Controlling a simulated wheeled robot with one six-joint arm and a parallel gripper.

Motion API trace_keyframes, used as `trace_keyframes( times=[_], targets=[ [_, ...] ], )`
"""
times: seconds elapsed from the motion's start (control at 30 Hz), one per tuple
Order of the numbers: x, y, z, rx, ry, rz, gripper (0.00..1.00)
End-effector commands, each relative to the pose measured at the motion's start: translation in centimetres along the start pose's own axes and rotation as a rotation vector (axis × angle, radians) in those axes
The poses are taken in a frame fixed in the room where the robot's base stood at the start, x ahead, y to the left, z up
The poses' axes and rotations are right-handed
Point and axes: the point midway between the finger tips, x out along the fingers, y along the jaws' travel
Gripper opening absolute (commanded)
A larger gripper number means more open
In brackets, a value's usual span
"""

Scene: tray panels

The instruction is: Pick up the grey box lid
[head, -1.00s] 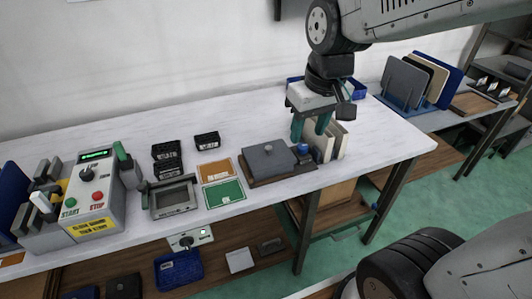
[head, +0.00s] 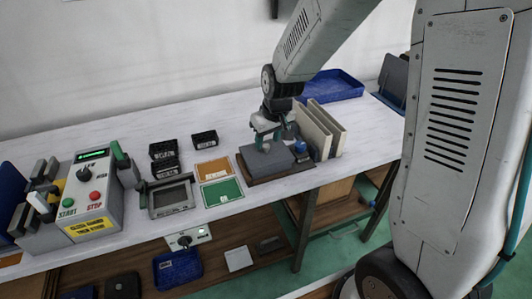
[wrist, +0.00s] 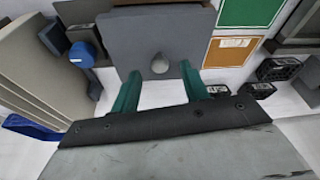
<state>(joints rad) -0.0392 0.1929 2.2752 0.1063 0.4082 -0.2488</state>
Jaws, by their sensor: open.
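The grey box lid (head: 259,163) is a flat grey plate with a small round knob (wrist: 160,63) in its middle. It lies on a brown wooden base on the white table. My gripper (head: 264,143) is over the lid, pointing down. In the wrist view my gripper (wrist: 164,84) has its two green fingers spread apart, one to each side of the knob, with nothing between them. I cannot tell how far the fingertips are above the lid.
A blue-capped object (head: 300,147) and upright cream panels (head: 322,130) stand just right of the lid. Orange (head: 213,168) and green cards lie to its left. Small black trays (head: 163,150) and a control box (head: 88,190) are further left. A blue tray (head: 333,85) is behind.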

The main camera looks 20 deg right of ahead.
Motion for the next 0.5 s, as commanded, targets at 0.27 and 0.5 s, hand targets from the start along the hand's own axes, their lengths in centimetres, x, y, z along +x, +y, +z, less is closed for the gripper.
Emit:
trace_keyframes(
  times=[0.27, 0.5],
  targets=[
    [2.3, 0.0, 0.0, -0.001, 0.000, 0.000, 0.45],
    [2.3, 0.0, 0.0, -0.001, 0.000, 0.000, 0.26]
  ],
)
